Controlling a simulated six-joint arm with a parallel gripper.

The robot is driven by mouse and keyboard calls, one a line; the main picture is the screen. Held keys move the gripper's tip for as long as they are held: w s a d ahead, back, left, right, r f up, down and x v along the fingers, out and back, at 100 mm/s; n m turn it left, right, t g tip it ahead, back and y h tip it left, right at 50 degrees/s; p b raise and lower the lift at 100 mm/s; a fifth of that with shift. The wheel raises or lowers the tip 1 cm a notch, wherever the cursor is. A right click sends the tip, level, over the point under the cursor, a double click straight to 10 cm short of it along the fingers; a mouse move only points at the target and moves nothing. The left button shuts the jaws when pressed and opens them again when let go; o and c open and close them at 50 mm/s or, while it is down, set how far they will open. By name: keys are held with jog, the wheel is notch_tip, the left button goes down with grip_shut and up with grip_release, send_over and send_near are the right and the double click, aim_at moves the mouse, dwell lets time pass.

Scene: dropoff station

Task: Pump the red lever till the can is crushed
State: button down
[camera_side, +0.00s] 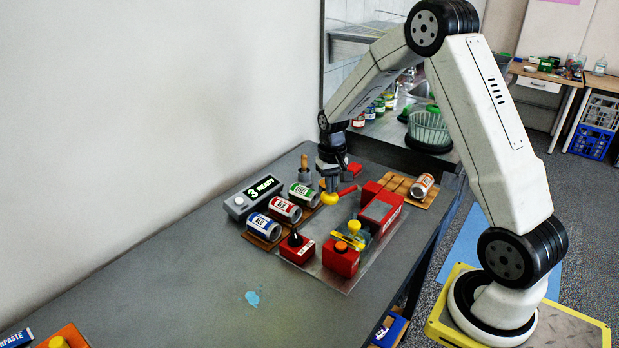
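My gripper (331,184) points down over the middle of the station, just above or at a yellow knob (329,199). Whether it touches the knob, and how far its fingers are apart, is too small to tell. A thin red bar, perhaps the red lever (347,190), lies just right of my fingers; its far part is partly hidden. A green-labelled can (303,194), a red-labelled can (284,209) and a blue-labelled can (263,226) lie on a wooden rack at left. Another can (422,186) with a red-orange label lies tilted on a wooden board (398,184) at right.
A grey display box (252,197) reads "3 READY". A yellow-handled piece (351,235) stands between. The front-left table (180,280) is mostly clear.

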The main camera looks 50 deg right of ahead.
jog(key=shift+a+f, duration=0.15)
jog(key=shift+f, duration=0.65)
jog(key=shift+s, duration=0.1)
